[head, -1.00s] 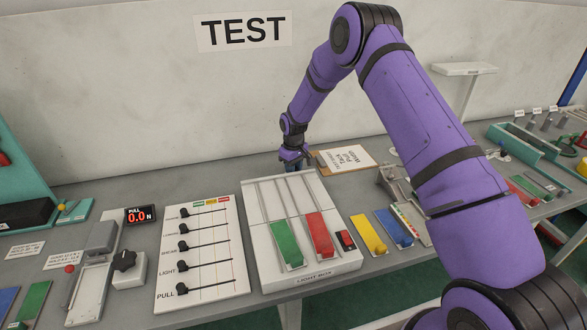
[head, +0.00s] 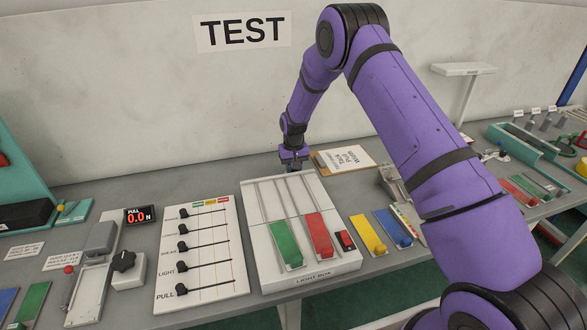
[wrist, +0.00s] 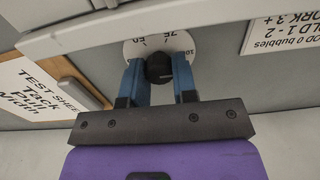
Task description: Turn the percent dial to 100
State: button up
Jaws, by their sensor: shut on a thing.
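The percent dial (wrist: 135,48) shows in the wrist view as a white disc with the marks 50, 75 and 100 partly readable. Its round black knob (wrist: 159,68) sits between the two blue fingers of my gripper (wrist: 159,82). The fingers are shut on the knob, one at each side. I cannot make out a pointer on the knob, so the dial's setting cannot be told. In the head view my gripper (head: 293,168) is low at the back edge of the light box (head: 316,262), and the dial is hidden there.
A clipboard with a test sheet (head: 346,158) lies right of my gripper, close to it. The light box holds a green strip (head: 285,241) and a red strip (head: 320,235). A slider board (head: 201,240) lies to the left. The wall stands behind the bench.

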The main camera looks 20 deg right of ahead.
dwell(0.3)
jog(key=o, duration=0.9)
jog(key=shift+r, duration=0.1)
notch_tip(320, 180, up, 11)
jog(key=shift+f, duration=0.2)
jog(key=s+d+r+t, duration=0.1)
jog(key=s+d+r, duration=0.1)
jog(key=s+r, duration=1)
jog(key=s+d+r+t, duration=0.2)
jog(key=s+r, duration=0.6)
jog(key=r, duration=0.8)
jog(key=s+d+r, duration=0.1)
jog(key=s, duration=0.8)
jog(key=s+d+r+t, duration=0.1)
jog(key=s, duration=0.9)
jog(key=s+d+r+t, duration=0.1)
jog(key=s, duration=0.8)
jog(key=shift+s+r, duration=0.4)
